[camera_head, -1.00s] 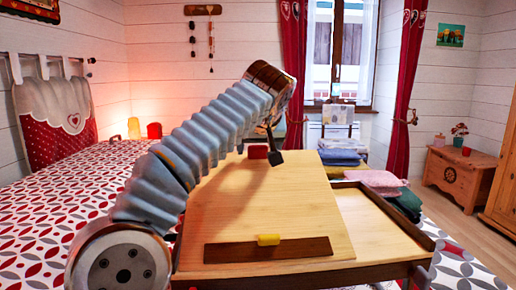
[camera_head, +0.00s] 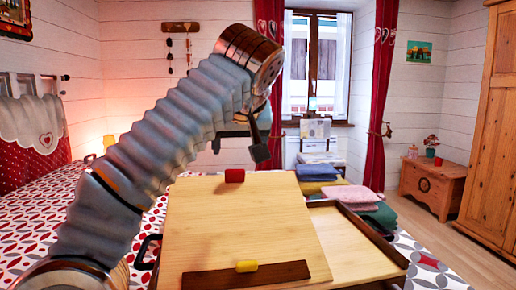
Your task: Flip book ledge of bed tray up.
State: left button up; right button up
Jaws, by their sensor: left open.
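The bed tray (camera_head: 350,250) stands on the bed in the lower middle, with a pale wooden panel (camera_head: 240,222) over its left part. The book ledge (camera_head: 215,278) is a dark brown strip near the panel's front edge. It appears to lie flat against the panel. A yellow tab (camera_head: 246,266) sits at the ledge's middle. A red block (camera_head: 235,175) is at the panel's back edge. My left arm crosses from the lower left. My left gripper (camera_head: 258,140) is open and empty, above and beyond the panel's back edge, well away from the ledge. My right gripper is out of view.
Folded textiles (camera_head: 350,195) are piled behind the tray. A wooden chest (camera_head: 435,183) and a tall wardrobe (camera_head: 487,145) stand at the right. The patterned bed (camera_head: 38,215) spreads to the left. Floor shows at the right.

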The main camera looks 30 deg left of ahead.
aim_at(247, 274)
jog(key=k+l, duration=0.35)
jog(key=l, duration=0.15)
jog(key=k+l, duration=0.4)
jog(key=l, duration=0.15)
